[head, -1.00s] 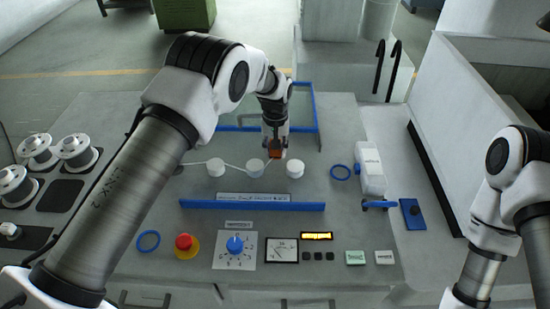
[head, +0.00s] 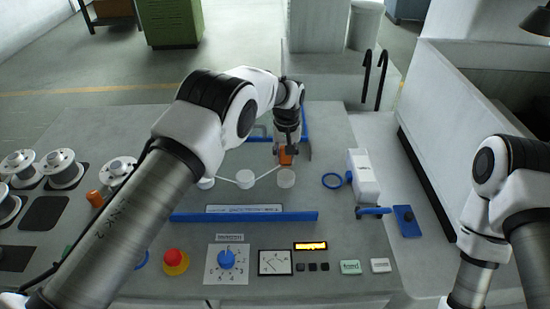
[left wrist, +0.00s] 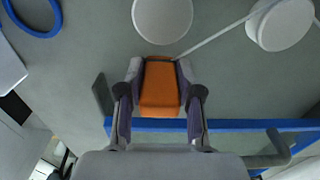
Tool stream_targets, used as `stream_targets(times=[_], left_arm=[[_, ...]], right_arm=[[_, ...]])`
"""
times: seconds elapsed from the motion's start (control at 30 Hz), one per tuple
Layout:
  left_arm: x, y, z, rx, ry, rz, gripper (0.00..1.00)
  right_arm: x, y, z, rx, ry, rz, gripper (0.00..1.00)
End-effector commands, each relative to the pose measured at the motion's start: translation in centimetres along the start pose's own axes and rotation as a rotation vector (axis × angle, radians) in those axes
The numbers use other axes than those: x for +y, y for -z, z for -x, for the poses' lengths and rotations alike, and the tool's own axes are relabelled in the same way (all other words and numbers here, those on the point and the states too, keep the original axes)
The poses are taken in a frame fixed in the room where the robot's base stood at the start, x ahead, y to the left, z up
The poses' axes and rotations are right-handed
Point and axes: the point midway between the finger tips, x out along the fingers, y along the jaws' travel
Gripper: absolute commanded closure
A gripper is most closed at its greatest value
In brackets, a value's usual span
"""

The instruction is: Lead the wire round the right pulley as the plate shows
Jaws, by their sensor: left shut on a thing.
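Three white pulleys stand in a row on the grey bench: the left (head: 205,183), the middle (head: 245,179) and the right pulley (head: 286,178). My left gripper (head: 286,154) is shut on an orange block (head: 286,158) just beyond the right pulley. In the left wrist view the orange block (left wrist: 160,90) sits between the fingers, close to the right pulley (left wrist: 163,18) but apart from it. The pale wire (left wrist: 215,37) runs from the middle pulley (left wrist: 280,22) to the block. A white plate (head: 243,209) lies before the pulleys; its print is unreadable. My right gripper is out of view.
A blue bar (head: 245,217) lies in front of the pulleys, and a blue frame (left wrist: 230,124) is beyond them. A blue ring (head: 332,181) and a white unit (head: 363,176) are to the right. White spools (head: 62,168) stand at left; controls line the front.

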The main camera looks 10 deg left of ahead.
Motion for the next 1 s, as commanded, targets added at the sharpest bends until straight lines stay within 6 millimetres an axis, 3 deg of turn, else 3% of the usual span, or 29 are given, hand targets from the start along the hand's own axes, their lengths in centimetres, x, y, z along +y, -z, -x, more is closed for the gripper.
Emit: stream_targets(times=[0.5, 0.83, 1.0], left_arm=[[5.5, 0.0, -0.2, 0.002, 0.0, -0.002, 1.0], [5.8, -0.1, 0.1, 0.0, 0.001, 0.0, 1.0], [5.8, -1.3, 0.7, -0.003, 0.002, -0.002, 1.0]], right_arm=[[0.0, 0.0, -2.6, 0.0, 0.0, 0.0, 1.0], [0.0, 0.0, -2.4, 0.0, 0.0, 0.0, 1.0], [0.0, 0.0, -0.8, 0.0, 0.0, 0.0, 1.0]])
